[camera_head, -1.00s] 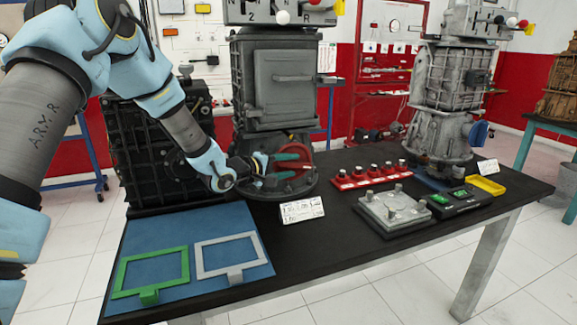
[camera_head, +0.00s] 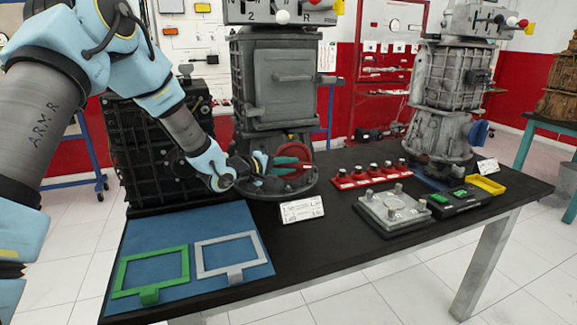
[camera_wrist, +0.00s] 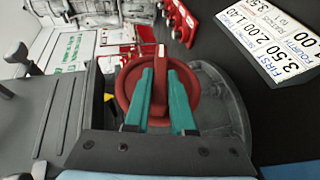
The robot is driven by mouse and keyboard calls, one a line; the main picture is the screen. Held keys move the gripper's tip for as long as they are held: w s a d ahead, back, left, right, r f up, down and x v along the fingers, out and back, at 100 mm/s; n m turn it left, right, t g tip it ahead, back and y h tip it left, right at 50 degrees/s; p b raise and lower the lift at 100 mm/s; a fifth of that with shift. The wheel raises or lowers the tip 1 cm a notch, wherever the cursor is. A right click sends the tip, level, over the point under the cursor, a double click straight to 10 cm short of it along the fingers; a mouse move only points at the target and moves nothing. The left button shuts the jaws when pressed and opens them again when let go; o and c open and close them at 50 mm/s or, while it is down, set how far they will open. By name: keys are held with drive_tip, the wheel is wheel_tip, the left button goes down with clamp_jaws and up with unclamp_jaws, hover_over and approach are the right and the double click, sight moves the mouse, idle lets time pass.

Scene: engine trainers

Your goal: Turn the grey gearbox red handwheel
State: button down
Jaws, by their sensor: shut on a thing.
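The grey gearbox (camera_head: 280,85) stands on the black table, with its red handwheel (camera_head: 306,153) low on its front. In the wrist view the red handwheel (camera_wrist: 124,92) fills the middle, with a red bar across its face. My gripper (camera_head: 292,165) reaches in from the left at the wheel. In the wrist view my gripper (camera_wrist: 160,75) has its two green fingers shut on the red bar of the wheel, one finger on each side. Part of the wheel is hidden behind the fingers.
A label card (camera_head: 301,209) stands just in front of the gearbox. A red row of knobs (camera_head: 372,177) and a grey plate (camera_head: 393,208) lie to the right. A blue mat (camera_head: 217,225) with green and grey frames lies front left. A black gearbox (camera_head: 145,155) stands behind my arm.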

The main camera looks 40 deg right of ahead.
sight(300, 163)
drive_tip(key=shift+r, duration=0.1)
